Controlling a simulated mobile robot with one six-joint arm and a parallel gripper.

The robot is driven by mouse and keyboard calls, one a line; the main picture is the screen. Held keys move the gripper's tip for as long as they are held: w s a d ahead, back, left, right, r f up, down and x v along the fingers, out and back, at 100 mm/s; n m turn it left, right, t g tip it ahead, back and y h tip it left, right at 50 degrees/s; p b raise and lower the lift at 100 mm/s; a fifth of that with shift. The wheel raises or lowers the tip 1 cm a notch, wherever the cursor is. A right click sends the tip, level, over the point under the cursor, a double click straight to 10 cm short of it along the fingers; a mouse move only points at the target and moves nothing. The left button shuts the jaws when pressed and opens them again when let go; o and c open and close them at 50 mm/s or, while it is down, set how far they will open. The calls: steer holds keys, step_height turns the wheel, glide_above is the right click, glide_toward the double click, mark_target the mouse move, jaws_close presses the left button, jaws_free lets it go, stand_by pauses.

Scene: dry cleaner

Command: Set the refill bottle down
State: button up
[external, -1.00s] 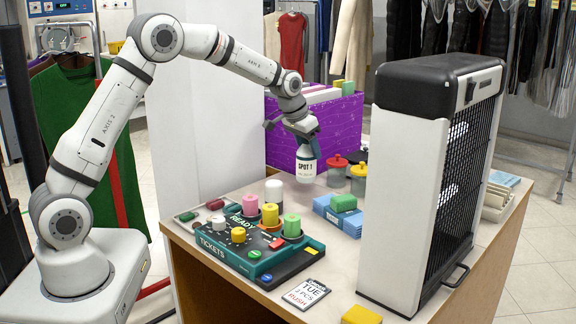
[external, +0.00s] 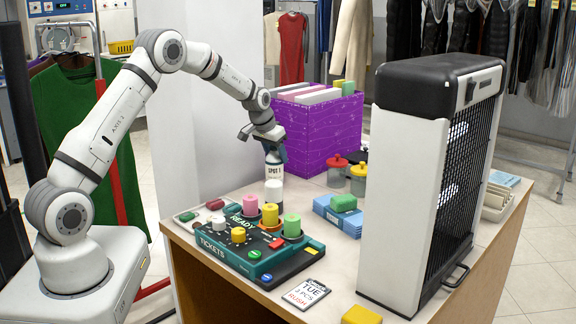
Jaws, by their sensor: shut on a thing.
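The refill bottle (external: 273,172) is white with a dark label reading "SPOT 1". My gripper (external: 270,145) is shut on the top of the bottle from above. I cannot tell whether the bottle's base touches the counter.
A teal and black ticket tray (external: 253,255) with coloured pegs lies in front. A purple box (external: 318,135) stands behind to the right. Two lidded jars (external: 337,174) are to the right. A tall white and black unit (external: 405,190) fills the counter's right side.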

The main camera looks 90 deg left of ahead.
mark_target(276, 162)
steer(key=shift+f, duration=1.55)
steer(key=shift+f, duration=0.25)
steer(key=o, duration=1.1)
steer(key=shift+r, duration=0.1)
steer(key=shift+o, duration=0.2)
steer(key=shift+r, duration=0.2)
steer(key=v, duration=1.2)
steer(key=shift+b, duration=0.45)
